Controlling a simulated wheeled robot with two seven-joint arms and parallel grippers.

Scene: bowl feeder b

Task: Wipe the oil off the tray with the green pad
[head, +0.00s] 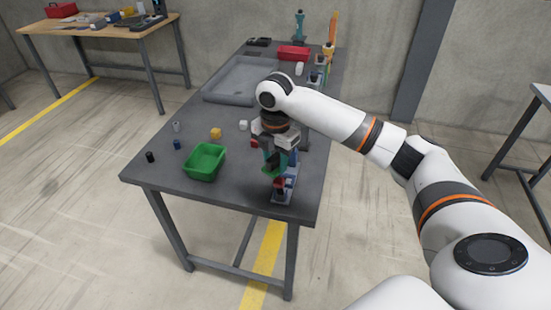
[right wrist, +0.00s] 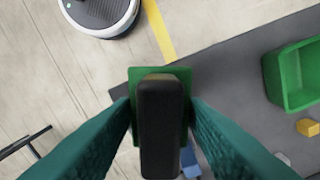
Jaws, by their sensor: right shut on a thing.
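My right gripper (head: 274,160) is above the near right part of the dark table. In the right wrist view its teal fingers (right wrist: 160,120) are shut on the black handle (right wrist: 160,110) of the green pad (right wrist: 146,74). The pad also shows as a small green patch below the fingers in the head view (head: 270,169). A wide, shallow grey tray (head: 243,66) lies farther back on the table, partly behind my right arm. I cannot clearly make out the oil on it. My left gripper is not in view.
A green bin (head: 205,162) stands left of the right gripper, near a yellow cube (head: 216,133) and a white cube (head: 243,125). A blue and red stand (head: 284,188) is at the near edge. A red bin (head: 293,53) stands at the back.

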